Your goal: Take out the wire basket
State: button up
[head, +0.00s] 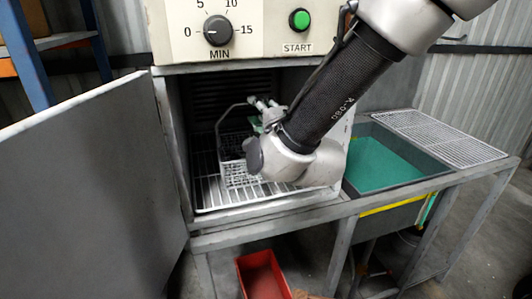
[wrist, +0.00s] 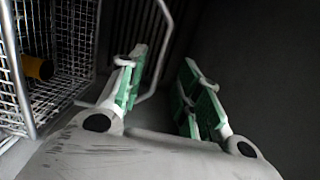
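The wire basket (head: 238,176) sits on the rack inside the open cabinet, and its upright handle (head: 221,122) rises at its left. In the wrist view the basket (wrist: 72,45) is at the left edge, with a dark and yellow part (wrist: 38,68) inside. My gripper (head: 262,112) is inside the cabinet, partly hidden by my wrist in the head view. In the wrist view my gripper (wrist: 163,82) is open, its green-padded fingers apart. The handle (wrist: 163,55) shows just right of the left finger and partly behind it. I cannot tell whether they touch.
The cabinet door (head: 85,190) stands open at the left. The control panel (head: 255,28) is above the opening. A green-bottomed sink (head: 385,160) and a white wire rack (head: 440,138) are at the right. A red bin (head: 262,275) is on the floor below.

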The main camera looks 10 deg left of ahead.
jog(key=x, duration=0.6)
jog(key=shift+w, duration=0.15)
grip_shut()
